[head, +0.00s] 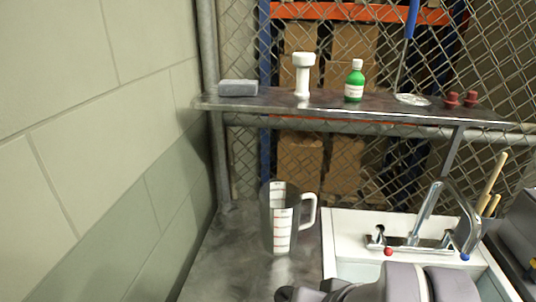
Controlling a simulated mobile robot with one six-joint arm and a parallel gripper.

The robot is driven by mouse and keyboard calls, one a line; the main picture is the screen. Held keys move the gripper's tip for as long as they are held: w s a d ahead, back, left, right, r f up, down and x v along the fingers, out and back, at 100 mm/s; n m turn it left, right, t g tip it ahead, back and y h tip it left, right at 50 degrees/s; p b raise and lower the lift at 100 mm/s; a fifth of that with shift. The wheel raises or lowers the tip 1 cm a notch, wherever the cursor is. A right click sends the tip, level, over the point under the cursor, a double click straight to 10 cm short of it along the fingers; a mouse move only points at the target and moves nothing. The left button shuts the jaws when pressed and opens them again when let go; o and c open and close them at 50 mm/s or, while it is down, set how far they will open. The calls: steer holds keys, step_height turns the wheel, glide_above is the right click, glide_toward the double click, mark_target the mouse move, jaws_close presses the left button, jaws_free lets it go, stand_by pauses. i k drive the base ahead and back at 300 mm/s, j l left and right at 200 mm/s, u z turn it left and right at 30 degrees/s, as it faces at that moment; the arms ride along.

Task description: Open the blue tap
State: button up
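The chrome tap (414,238) stands on the back rim of a white sink (345,225) at the lower right. Its tall spout rises and bends over to the right. A handle with a blue knob (464,257) is at the right of the tap, close beside the end of the spout in the picture. A handle with a red knob (388,251) is at the left. Grey parts of my arm cross the bottom edge in front of the sink and hide much of the basin. My gripper's fingers do not show.
A clear measuring jug (282,225) stands left of the sink on the metal counter (225,255). A shelf (330,107) above holds a grey block (238,88), a white object (303,75), and a green bottle (354,83). A wall bounds the left; chain-link fence stands behind.

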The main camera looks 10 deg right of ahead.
mark_target(448, 233)
steer(key=l+z, duration=0.3)
steer(key=l, duration=0.4)
steer(key=k+l+z, duration=0.1)
steer(key=l+z, duration=0.2)
steer(key=l, duration=0.4)
